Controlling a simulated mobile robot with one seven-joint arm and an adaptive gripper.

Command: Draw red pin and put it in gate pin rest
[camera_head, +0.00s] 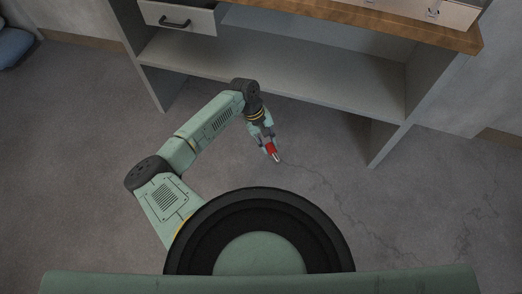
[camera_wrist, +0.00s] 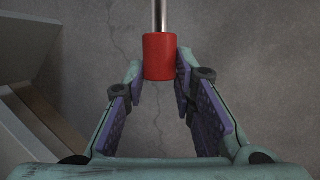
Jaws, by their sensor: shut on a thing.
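My gripper (camera_head: 270,147) is shut on the red pin (camera_head: 271,148), in front of the bench and clear of it in the head view. In the wrist view the red pin (camera_wrist: 159,56) has a red cylindrical head between the fingertips of my gripper (camera_wrist: 159,72). Its bare metal shaft points away from the gripper, toward the top edge, where its end is cut off. The gate pin rest cannot be made out in either view.
A grey workbench (camera_head: 300,70) with a wooden top (camera_head: 385,18), an open shelf and a drawer (camera_head: 178,20) stands ahead. Small items on the top are cut off by the frame edge. A blue object (camera_head: 12,46) lies far left. The concrete floor (camera_head: 420,220) on the right is clear.

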